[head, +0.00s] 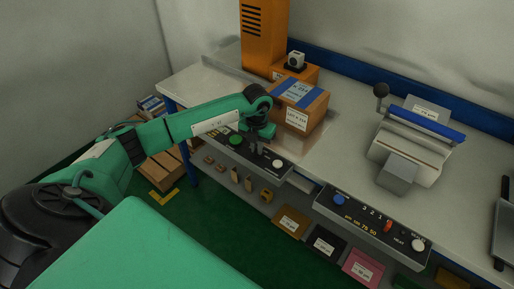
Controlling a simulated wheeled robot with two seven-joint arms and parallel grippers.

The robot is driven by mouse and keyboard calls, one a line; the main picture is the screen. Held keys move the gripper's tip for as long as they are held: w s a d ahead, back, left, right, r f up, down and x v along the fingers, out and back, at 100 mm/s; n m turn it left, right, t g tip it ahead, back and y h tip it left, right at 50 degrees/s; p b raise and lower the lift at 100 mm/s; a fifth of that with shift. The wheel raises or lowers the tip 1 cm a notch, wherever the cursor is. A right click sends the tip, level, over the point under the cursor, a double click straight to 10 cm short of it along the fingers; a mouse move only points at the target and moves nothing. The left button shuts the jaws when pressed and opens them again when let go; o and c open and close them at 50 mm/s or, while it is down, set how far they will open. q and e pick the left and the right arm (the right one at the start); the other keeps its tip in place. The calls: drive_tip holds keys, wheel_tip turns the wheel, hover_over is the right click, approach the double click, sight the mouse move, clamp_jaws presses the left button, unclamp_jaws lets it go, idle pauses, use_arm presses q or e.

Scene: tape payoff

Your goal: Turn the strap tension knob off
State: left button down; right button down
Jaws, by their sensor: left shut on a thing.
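My left arm reaches in from the left to the left control panel (290,170) on the bench's front edge. My left gripper (257,149) points down over the middle of this panel and is shut on a small knob there. The fingers hide most of that knob, so its setting cannot be seen, and the panel lettering is too small to read. A green button (236,140) lies left of the gripper and a white knob (278,164) lies right of it. My right gripper is not in view.
A taped carton (312,99) stands behind the gripper, with an orange machine (263,40) beyond. A second panel (365,222) with blue, red and white controls sits to the right, below a sealer with a blue bar (430,124).

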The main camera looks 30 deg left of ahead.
use_arm(q)
drive_tip(key=n, duration=0.6)
drive_tip(key=shift+r+n, duration=0.1)
drive_tip(key=shift+n, duration=2.5)
drive_tip(key=c, duration=1.5)
unclamp_jaws()
